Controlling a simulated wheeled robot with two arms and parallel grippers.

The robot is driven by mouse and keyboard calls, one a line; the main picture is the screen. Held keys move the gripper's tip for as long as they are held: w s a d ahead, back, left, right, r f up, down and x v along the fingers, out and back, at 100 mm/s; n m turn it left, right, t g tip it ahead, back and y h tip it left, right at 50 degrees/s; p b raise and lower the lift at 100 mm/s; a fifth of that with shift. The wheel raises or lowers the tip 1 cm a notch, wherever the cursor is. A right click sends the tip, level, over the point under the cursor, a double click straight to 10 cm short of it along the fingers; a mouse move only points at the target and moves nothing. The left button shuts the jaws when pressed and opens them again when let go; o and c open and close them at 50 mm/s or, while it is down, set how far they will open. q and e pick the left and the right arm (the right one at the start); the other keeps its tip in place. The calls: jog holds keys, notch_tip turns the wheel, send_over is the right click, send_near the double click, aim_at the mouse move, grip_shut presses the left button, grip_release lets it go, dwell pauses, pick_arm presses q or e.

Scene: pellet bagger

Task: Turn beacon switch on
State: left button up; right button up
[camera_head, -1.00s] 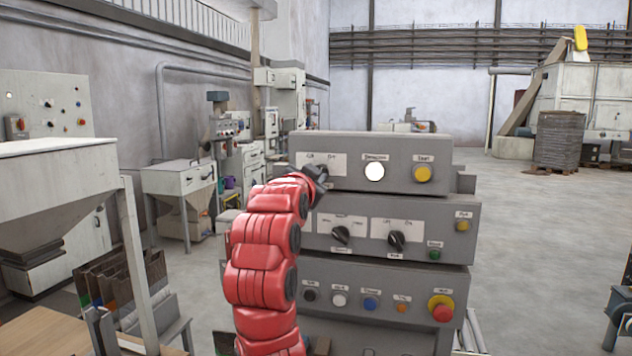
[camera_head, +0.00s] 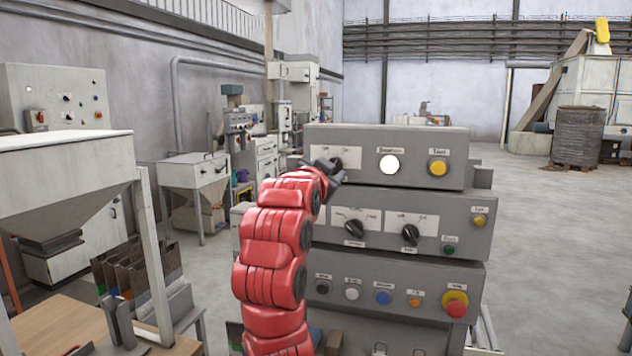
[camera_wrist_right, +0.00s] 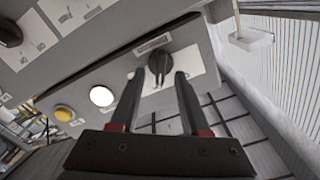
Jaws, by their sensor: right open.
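The beacon switch is a black rotary knob (camera_wrist_right: 160,62) on a white label plate; I take it to be this knob, at the left of the top grey control box (camera_head: 420,145). In the right wrist view its bar points nearly along the picture's vertical. My right gripper (camera_wrist_right: 160,73) is open, with its two dark fingertips on either side of the knob; I cannot tell whether they touch it. In the head view the red arm reaches this box, and the gripper (camera_head: 334,172) partly hides the knob and plate. My left gripper is not in view.
Right of the switch are a bright white lamp (camera_head: 389,165) and a yellow button (camera_head: 438,167). The box below has two black knobs (camera_head: 354,230) and other buttons. The lowest box carries several buttons, including a red-yellow emergency stop (camera_head: 455,304). A grey hopper (camera_head: 70,180) stands left.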

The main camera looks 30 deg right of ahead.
jog(key=v, duration=1.6)
